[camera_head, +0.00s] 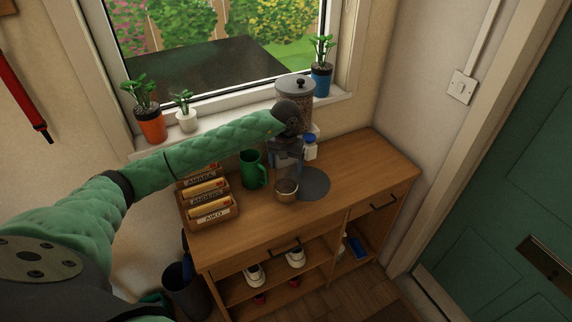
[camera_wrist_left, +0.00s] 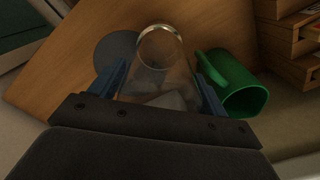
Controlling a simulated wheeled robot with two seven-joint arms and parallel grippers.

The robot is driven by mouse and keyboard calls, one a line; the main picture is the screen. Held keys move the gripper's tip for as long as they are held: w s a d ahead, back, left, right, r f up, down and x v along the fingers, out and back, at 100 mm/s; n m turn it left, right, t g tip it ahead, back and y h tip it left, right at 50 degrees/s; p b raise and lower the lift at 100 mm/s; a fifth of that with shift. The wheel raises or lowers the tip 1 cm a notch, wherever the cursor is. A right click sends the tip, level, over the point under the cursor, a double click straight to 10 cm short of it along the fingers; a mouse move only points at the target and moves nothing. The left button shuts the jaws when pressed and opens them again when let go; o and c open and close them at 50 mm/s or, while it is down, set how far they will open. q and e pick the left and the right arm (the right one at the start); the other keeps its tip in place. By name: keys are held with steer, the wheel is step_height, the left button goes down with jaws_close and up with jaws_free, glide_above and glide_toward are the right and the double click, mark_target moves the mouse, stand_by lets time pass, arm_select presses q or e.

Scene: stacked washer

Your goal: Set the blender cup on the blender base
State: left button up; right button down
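The blender cup (camera_head: 286,188) is clear with a metallic rim at its lower end, below my left gripper (camera_head: 287,150) in the head view. In the left wrist view the clear cup (camera_wrist_left: 160,62) lies between the two blue fingers of my left gripper (camera_wrist_left: 160,85), which appear to touch it on both sides. I cannot tell whether its rim rests on the cabinet top. A flat dark grey disc (camera_head: 314,183) lies on the wood just right of the cup. I cannot clearly make out the blender base. My right gripper is not in view.
A green mug (camera_head: 252,170) stands close left of the cup. Wooden name-labelled trays (camera_head: 208,212) are farther left. A lidded jar (camera_head: 297,88) and a small white-and-blue container (camera_head: 310,148) are behind. The right part of the wooden cabinet top (camera_head: 370,165) is clear.

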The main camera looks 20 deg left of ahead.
arm_select(q)
steer(key=shift+o, duration=0.7)
steer(key=shift+r, duration=0.15)
